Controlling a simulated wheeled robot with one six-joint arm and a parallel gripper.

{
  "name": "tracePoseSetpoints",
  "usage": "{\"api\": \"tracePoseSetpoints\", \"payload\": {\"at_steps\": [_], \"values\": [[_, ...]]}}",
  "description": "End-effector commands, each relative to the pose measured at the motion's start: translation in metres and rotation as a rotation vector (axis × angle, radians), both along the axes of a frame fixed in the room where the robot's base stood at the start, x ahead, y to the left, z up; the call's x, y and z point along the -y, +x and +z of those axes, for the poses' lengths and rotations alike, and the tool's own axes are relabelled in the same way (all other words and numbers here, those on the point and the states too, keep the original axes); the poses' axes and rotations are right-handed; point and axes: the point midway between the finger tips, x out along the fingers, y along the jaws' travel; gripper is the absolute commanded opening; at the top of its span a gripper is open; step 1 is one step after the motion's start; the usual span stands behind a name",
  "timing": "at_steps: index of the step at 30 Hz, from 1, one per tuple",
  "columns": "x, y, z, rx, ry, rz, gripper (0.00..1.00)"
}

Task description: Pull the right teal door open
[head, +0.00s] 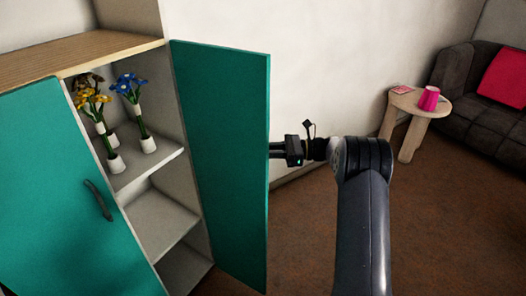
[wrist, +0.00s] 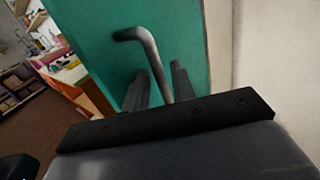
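The right teal door (head: 225,160) stands swung wide open from the cabinet in the head view, its inner face toward the camera. Its outer side fills the middle of the wrist view (wrist: 185,35). A grey bent handle (wrist: 142,37) is on that outer side. My gripper (wrist: 160,88) is at the handle, with one finger on each side and closed in close around the bar. In the head view my gripper (head: 275,150) is at the door's outer edge, its fingertips partly hidden behind the door.
The left teal door (head: 65,200) is shut, with a dark handle (head: 98,200). Flowers in white vases (head: 147,144) stand on the shelf. A small round table (head: 415,104) with a pink cup (head: 429,98) and a dark sofa (head: 470,90) are at the right. Brown floor (head: 300,240) is clear.

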Motion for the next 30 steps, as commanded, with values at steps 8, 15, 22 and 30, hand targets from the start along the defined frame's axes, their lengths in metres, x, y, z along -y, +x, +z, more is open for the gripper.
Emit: {"api": "tracePoseSetpoints", "payload": {"at_steps": [8, 15, 22, 30], "values": [[0.058, -0.003, -0.002, 0.001, -0.001, -0.004, 0.24], [0.088, -0.005, -0.001, 0.001, -0.001, -0.002, 0.24], [0.092, -0.005, 0.0, -0.001, -0.001, 0.0, 0.24], [0.088, -0.005, 0.0, -0.001, -0.001, 0.0, 0.24]]}}
